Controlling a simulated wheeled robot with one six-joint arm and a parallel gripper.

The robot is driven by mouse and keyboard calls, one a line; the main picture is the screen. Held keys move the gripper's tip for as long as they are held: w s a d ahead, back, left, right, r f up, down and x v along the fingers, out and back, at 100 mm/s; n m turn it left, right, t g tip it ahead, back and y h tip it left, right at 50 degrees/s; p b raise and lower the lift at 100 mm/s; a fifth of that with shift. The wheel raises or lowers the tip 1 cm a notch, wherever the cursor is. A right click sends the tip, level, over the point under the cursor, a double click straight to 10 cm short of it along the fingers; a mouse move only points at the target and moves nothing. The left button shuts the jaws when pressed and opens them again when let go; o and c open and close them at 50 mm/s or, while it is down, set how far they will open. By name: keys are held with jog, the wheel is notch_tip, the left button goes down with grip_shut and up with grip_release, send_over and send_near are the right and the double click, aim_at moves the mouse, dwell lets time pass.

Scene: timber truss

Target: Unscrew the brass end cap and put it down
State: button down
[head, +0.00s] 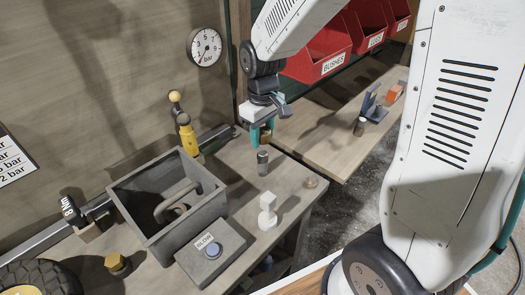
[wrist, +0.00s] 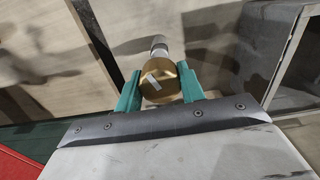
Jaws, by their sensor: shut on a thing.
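The brass end cap (wrist: 160,82) is a round brass piece with a pale stripe on its face. It sits between the two teal fingers of my gripper (wrist: 160,90), which are shut on it. In the head view my gripper (head: 262,133) points down above the bench, and only a little of the cap (head: 266,138) shows beside the fingers. A short upright cylinder (head: 263,163), grey with a dark band, stands on the bench just below. In the head view the cap appears to be above it with a small gap. A pale cylinder end (wrist: 158,46) shows behind the cap.
A grey open box (head: 165,205) holding a curved part stands left, with a button box (head: 211,250) in front. Red bins (head: 320,58) hang behind.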

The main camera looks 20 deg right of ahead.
jog(key=m, duration=0.4)
jog(key=shift+m, duration=0.3)
jog(key=m, duration=0.5)
jog(key=shift+m, duration=0.3)
jog(key=s, duration=1.2)
dwell(0.9)
dwell(0.5)
